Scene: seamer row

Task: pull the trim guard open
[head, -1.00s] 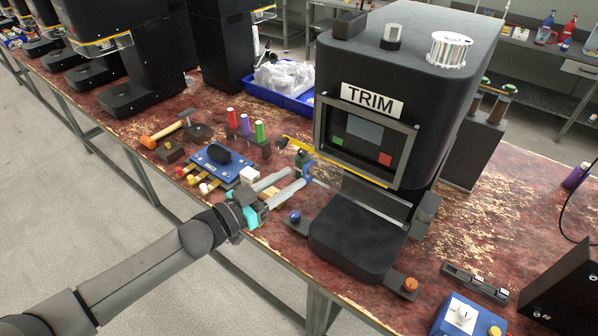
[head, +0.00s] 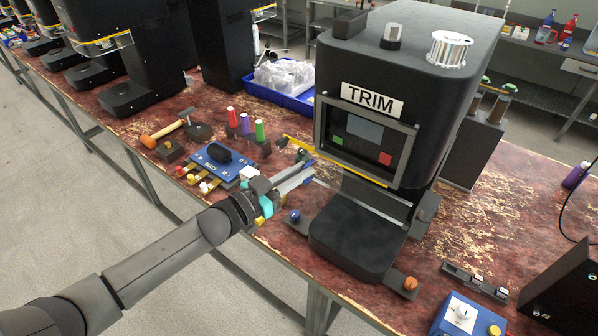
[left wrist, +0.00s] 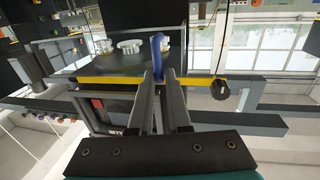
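The trim guard shows a yellow-edged bar (head: 325,158) at the lower left front of the black machine marked TRIM (head: 372,98). In the left wrist view the yellow bar (left wrist: 110,80) runs across, with a dark knob (left wrist: 219,89) at its right end. A blue upright handle (left wrist: 157,55) stands at the bar. My left gripper (head: 306,174) reaches in from the left in front of the machine. In the left wrist view its fingers (left wrist: 160,75) are close together, with the blue handle between their tips. The contact itself is partly hidden. My right gripper is out of view.
A black base with a blue button (head: 295,216) and an orange button (head: 410,284) stands before the machine. A blue control box (head: 466,316) sits at the front right.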

